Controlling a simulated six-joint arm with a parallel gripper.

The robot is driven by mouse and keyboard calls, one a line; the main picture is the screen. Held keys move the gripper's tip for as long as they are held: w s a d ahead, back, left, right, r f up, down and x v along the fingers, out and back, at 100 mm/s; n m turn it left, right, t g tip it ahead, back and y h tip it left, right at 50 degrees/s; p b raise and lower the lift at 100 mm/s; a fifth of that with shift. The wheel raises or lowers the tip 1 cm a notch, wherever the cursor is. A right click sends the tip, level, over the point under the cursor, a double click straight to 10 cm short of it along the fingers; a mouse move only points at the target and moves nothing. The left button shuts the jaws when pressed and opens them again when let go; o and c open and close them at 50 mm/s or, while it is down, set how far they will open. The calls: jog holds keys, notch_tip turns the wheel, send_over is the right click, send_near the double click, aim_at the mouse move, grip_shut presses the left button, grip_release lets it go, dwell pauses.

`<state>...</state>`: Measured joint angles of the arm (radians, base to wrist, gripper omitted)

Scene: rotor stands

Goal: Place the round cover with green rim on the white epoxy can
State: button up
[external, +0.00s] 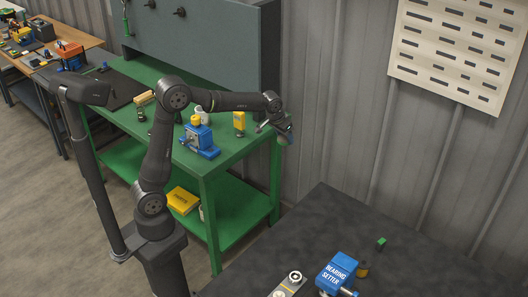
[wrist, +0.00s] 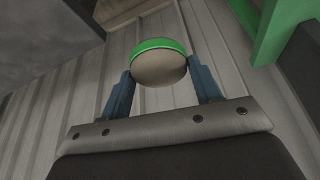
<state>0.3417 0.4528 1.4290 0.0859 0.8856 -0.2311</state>
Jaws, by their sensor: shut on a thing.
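My gripper (wrist: 160,88) is shut on the round cover (wrist: 160,65), which has a green rim and a beige face. The cover sits between the two blue fingers near their tips. In the external view my gripper (external: 287,131) is at the right end of the green bench, out by its corner and near the metal wall; the cover is too small to make out there. A small white object (external: 203,115) stands on the bench behind a blue device; I cannot tell for sure whether it is the epoxy can. No can shows in the wrist view.
The green bench (external: 231,150) carries a blue device (external: 198,138) with a yellow top and a yellow object (external: 239,122). A yellow box (external: 182,200) is on its lower shelf. A black table (external: 420,262) at front right holds a blue bearing setter (external: 337,273) and a green block (external: 381,243).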

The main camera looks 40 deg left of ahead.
jog(key=w+a+r+n+y, duration=0.1)
jog(key=w+a+n, duration=0.15)
jog(key=a, duration=0.85)
jog(key=w+a+r+n+y, duration=0.1)
jog(key=w+a+r+n, duration=0.15)
jog(key=a, duration=0.85)
jog(key=n+g+y, duration=0.1)
jog(key=n, duration=0.4)
send_over(203, 116)
jog(key=w+a, duration=0.2)
notch_tip(203, 116, down, 5)
jog(key=shift+r, duration=0.15)
jog(key=shift+a+f+y, duration=0.3)
jog(key=shift+a, duration=0.1)
jog(key=shift+f, duration=1.9)
jog(key=shift+f, duration=0.15)
jog(key=o, duration=1.1)
